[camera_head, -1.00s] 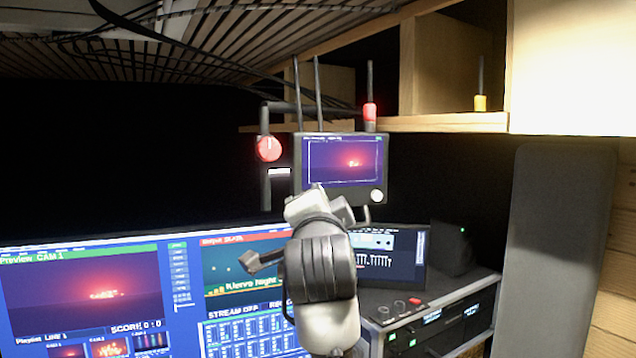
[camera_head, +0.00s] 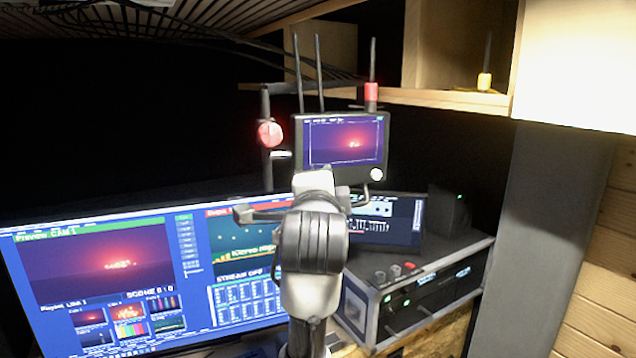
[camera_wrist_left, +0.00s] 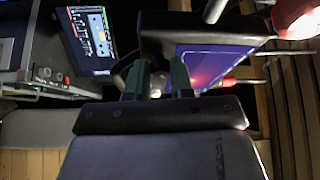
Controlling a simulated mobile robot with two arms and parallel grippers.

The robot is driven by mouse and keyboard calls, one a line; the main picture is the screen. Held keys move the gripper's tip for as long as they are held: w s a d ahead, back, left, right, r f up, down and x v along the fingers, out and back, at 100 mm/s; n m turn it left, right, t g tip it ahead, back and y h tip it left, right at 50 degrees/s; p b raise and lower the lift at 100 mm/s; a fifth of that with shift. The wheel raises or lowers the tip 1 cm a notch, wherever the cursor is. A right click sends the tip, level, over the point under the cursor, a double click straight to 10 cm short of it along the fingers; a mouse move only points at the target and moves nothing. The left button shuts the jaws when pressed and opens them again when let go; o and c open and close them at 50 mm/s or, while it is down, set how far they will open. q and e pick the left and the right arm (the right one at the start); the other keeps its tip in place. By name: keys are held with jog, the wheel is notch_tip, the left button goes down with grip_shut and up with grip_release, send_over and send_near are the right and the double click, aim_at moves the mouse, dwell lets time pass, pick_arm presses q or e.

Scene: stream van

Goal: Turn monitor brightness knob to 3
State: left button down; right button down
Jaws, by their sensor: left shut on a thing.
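The small field monitor (camera_head: 346,118) shows a red-purple picture in the head view. Its pale round brightness knob (camera_head: 377,174) is at the lower right corner of its front. My left gripper (camera_wrist_left: 160,76) reaches up to that corner in the left wrist view, its two dark fingers closed in with a pale spot between them, which looks like the knob. In the head view my left wrist covers the monitor's lower edge and the fingers are hard to make out. The knob's marks are too small to read. My right gripper is in neither view.
A red round knob (camera_head: 270,134) on a dark post stands left of the monitor. A wide screen (camera_head: 110,265) spreads below left. A black equipment rack (camera_head: 425,290) with small knobs is at lower right. A wooden shelf (camera_head: 450,101) runs behind.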

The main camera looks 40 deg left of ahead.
pick_arm(q)
jog(key=c, duration=1)
grip_release()
jog(key=b+v, duration=0.7)
jog(key=v, duration=0.3)
jog(key=shift+s+d, duration=0.25)
jog(key=shift+s, duration=0.05)
